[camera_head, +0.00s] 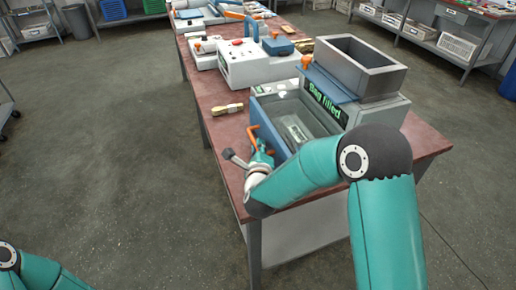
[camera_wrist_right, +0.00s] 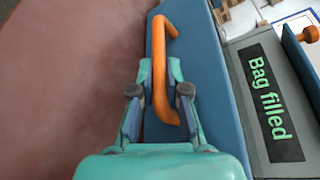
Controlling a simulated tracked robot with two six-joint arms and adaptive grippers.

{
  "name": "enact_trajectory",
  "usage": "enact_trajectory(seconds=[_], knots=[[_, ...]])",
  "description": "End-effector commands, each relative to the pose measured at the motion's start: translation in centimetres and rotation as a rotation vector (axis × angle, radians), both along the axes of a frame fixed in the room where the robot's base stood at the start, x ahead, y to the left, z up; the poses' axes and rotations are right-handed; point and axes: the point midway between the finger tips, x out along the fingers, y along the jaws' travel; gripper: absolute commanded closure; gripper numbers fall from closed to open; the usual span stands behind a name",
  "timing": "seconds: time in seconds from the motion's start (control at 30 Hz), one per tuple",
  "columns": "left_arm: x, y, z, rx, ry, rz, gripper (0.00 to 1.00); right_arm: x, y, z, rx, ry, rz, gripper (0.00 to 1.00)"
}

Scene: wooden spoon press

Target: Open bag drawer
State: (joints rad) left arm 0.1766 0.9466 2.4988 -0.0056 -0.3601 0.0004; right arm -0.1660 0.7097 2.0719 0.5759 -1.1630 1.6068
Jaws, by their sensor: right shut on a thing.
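The bag drawer has a blue front (camera_wrist_right: 203,72) with an orange handle (camera_wrist_right: 160,70), which also shows in the head view (camera_head: 253,131). Behind the front, in the head view, is a grey tray-like space (camera_head: 285,108) with a pale packet (camera_head: 296,130) in it. I cannot tell exactly how far out the drawer stands. My right gripper (camera_wrist_right: 158,100) is shut on the handle, with one finger on each side of it. In the head view my right forearm hides part of the drawer's near side. Of my left arm only links show at the bottom left.
The machine has a lit "Bag filled" sign (camera_wrist_right: 267,100) and a grey hopper (camera_head: 355,65) on top. A white machine (camera_head: 245,65) stands farther back on the red-brown table (camera_head: 222,125). A small wooden bundle (camera_head: 227,109) lies left of the drawer. The floor left of the table is clear.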

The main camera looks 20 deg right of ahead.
Motion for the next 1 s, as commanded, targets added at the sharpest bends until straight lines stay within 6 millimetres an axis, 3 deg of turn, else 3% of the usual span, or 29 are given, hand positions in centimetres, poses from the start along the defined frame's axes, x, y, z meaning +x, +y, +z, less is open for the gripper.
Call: enact_trajectory(seconds=[0.17, 0.4, 0.6, 0.73, 1.0], knots=[[0.0, 0.0, -0.9, 0.000, 0.000, 0.000, 0.60, 0.0, 1.5, -0.5, -0.001, 0.003, 0.006, 1.00], [0.0, 0.0, -3.9, 0.000, 0.000, 0.000, 0.60, -0.2, 8.3, -0.7, 0.000, 0.000, 0.012, 1.00], [0.0, 0.0, -5.2, 0.000, 0.000, 0.000, 0.60, -0.4, 13.3, -0.5, -0.001, 0.001, 0.008, 1.00], [0.0, 0.0, -5.4, 0.000, 0.000, 0.000, 0.60, -0.5, 14.7, -0.4, 0.000, 0.006, 0.005, 1.00], [0.0, 0.0, -5.3, 0.000, 0.000, 0.000, 0.60, -0.6, 14.8, -0.3, 0.000, 0.007, 0.003, 1.00]])
